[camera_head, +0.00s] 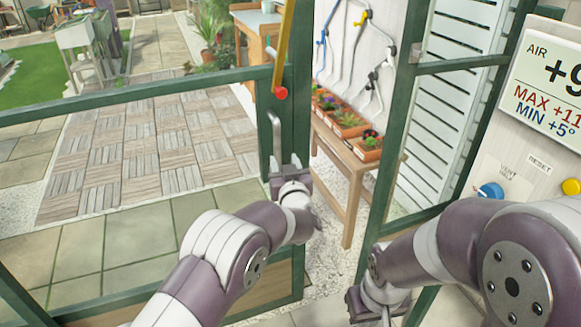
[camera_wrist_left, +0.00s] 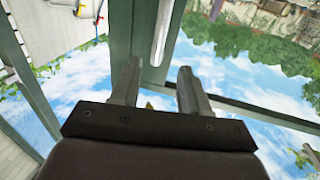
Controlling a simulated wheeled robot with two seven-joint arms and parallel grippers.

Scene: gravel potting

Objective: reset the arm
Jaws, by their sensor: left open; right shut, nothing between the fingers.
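My left arm reaches up from the bottom in the head view. Its left gripper (camera_head: 290,166) is by the green door frame post (camera_head: 270,122), just below a grey upright handle (camera_head: 276,133). In the left wrist view the two fingers of that gripper (camera_wrist_left: 162,84) stand apart with nothing held between them, and a pale handle (camera_wrist_left: 163,32) on the green post lies beyond the tips. My right arm comes in from the lower right. Its right gripper (camera_head: 377,303) is low by the second green frame, shut and empty, partly hidden by my arm.
A yellow bar with a red end (camera_head: 281,92) hangs above the handle. A wooden bench (camera_head: 349,170) with planters stands beyond the opening. A panel (camera_head: 546,90) with a blue knob (camera_head: 490,190) and a yellow button (camera_head: 571,187) is at right. Paving lies beyond the glass.

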